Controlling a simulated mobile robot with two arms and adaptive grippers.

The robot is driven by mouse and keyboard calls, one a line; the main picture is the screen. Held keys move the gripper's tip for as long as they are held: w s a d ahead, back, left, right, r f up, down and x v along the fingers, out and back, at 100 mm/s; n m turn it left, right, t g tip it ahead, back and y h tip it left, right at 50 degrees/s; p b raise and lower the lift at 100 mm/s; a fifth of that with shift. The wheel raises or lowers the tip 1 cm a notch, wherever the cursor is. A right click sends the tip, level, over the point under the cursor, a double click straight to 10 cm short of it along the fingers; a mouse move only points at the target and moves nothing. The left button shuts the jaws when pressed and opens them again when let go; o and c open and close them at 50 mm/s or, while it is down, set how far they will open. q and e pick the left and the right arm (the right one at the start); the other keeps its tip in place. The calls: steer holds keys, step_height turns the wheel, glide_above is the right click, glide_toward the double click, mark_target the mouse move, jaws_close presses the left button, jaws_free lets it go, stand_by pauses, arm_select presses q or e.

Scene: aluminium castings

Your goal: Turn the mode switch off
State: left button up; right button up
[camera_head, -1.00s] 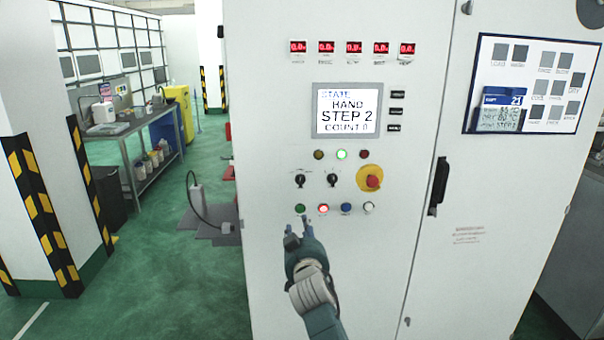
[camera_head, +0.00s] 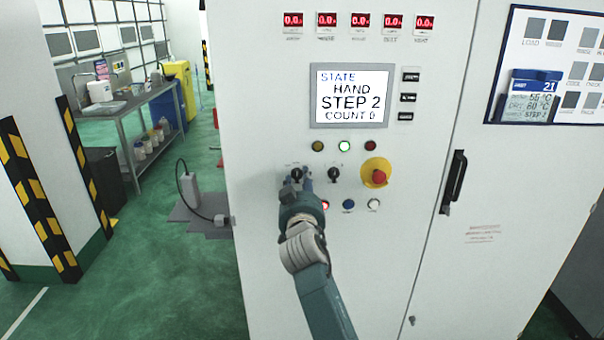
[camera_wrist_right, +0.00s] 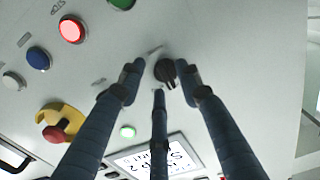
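Two black rotary switches sit side by side on the white cabinet panel, a left one (camera_head: 297,173) and a right one (camera_head: 334,174). Their labels are too small to read, so I cannot tell which is the mode switch. My right gripper (camera_head: 296,184) is at the left switch, just below it. In the right wrist view the same black knob (camera_wrist_right: 166,73) lies between the spread fingers, which are open around it. Whether any finger touches it is unclear. The display (camera_head: 350,96) reads STATE HAND, STEP 2, COUNT 0. My left gripper is not in view.
A red emergency stop on a yellow base (camera_head: 378,174) is right of the switches. Below are a lit red button, a blue button (camera_head: 348,205) and a white button (camera_head: 373,205). A green lamp (camera_head: 344,146) is lit above. A black door handle (camera_head: 453,182) stands further right.

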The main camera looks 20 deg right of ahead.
steer(key=shift+w+r, duration=0.1)
steer(key=shift+w, duration=0.15)
steer(key=shift+s+r, duration=0.1)
steer(key=shift+s, duration=0.05)
steer(key=shift+s+a+r, duration=0.1)
steer(key=shift+s+a, duration=0.05)
steer(key=c, duration=0.9)
jaws_close()
steer(key=shift+n, duration=1.2)
steer(key=n+p, duration=0.1)
steer(key=n, duration=0.2)
steer(key=shift+r, duration=0.1)
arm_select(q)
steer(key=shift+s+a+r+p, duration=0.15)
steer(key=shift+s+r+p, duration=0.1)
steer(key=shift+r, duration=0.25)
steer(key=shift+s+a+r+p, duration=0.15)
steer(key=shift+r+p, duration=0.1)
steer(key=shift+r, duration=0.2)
arm_select(e)
steer(key=shift+n, duration=1.7)
